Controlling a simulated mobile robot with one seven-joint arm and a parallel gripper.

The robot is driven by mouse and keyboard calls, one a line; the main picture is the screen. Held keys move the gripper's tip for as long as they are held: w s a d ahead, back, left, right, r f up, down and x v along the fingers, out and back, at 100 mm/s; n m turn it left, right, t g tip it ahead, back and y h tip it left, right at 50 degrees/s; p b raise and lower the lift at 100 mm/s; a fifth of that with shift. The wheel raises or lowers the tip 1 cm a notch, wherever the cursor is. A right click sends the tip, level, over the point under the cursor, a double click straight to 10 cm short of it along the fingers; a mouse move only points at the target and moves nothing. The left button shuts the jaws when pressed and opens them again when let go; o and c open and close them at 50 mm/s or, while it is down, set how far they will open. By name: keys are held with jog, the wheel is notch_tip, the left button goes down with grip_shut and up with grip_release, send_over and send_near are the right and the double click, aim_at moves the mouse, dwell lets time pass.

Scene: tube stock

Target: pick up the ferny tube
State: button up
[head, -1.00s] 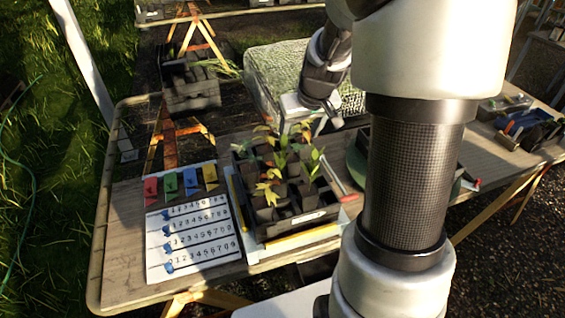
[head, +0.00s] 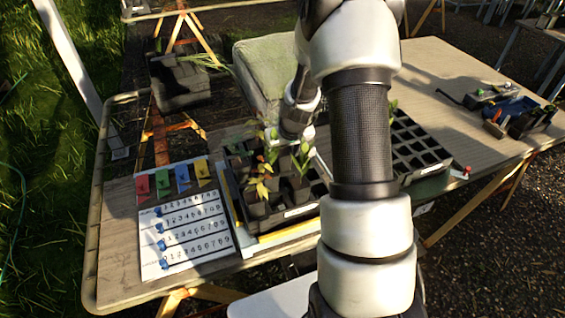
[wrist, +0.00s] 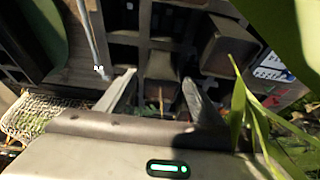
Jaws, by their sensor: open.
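The dark tube tray (head: 296,212) stands on the table and holds several square black tubes with green, yellow and reddish plants. My gripper is over its back part in the head view, its fingertips hidden behind plants and my arm. In the wrist view my gripper (wrist: 158,82) is open, pointing down among the tray cells. A dark square tube (wrist: 160,66) lies between or just beyond the fingertips, with thin reddish-green stems nearer the palm. I cannot tell for sure whether this is the ferny tube. Another tube (wrist: 228,48) stands right of the fingers.
Broad green leaves (wrist: 240,105) hang close at the right of my gripper. A second celled tray (head: 418,150) stands right of my arm. A numbered board (head: 185,232) with coloured cards lies at left. A blue toolbox (head: 525,115) sits at far right.

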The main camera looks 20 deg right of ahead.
jog(key=shift+w+f, duration=0.2)
jog(key=shift+f, duration=0.2)
jog(key=shift+c, duration=0.2)
jog(key=c, duration=1.2)
jog(key=shift+r, duration=0.1)
